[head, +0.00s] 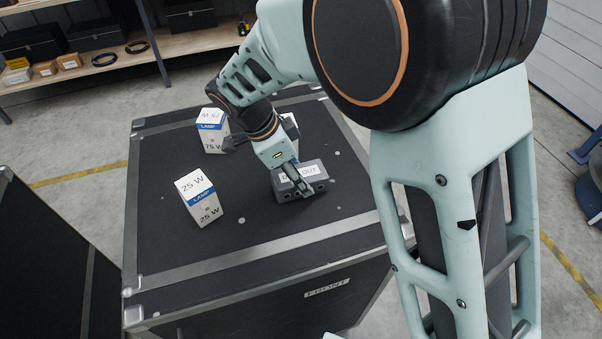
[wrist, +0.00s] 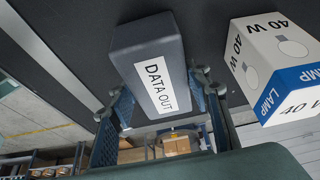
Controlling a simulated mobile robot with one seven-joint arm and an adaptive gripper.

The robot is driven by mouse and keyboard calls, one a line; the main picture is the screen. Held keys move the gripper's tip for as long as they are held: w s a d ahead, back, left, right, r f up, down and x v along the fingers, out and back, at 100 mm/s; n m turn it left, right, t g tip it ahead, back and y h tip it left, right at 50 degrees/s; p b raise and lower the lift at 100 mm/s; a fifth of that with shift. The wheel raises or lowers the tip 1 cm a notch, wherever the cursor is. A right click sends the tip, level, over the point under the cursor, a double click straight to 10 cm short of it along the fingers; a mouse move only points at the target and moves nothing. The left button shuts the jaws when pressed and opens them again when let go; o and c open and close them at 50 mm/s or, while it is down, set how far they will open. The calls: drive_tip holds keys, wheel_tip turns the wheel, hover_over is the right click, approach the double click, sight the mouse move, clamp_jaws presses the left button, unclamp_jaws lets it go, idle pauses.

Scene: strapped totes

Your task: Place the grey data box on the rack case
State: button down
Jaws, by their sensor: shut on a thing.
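The grey data box (head: 317,183), with a white "DATA OUT" label, is between the fingers of my gripper (head: 298,185) in the head view. Part of the box is hidden behind the fingers in the head view.
On the case stand a 25 W lamp box (head: 199,197), a 75 W lamp box (head: 212,131) and a 40 W lamp box (wrist: 275,60), close beside the data box. Another black case (head: 45,265) stands at left. The front right of the lid is clear. Shelving (head: 110,60) stands behind.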

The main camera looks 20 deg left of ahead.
drive_tip(key=shift+f, duration=0.1)
drive_tip(key=c, duration=1)
unclamp_jaws()
drive_tip(key=shift+c, duration=0.2)
drive_tip(key=shift+a+r, duration=0.1)
drive_tip(key=shift+r, duration=0.35)
drive_tip(key=v, duration=1.1)
drive_tip(key=shift+r+b, duration=0.25)
drive_tip(key=shift+b, duration=0.1)
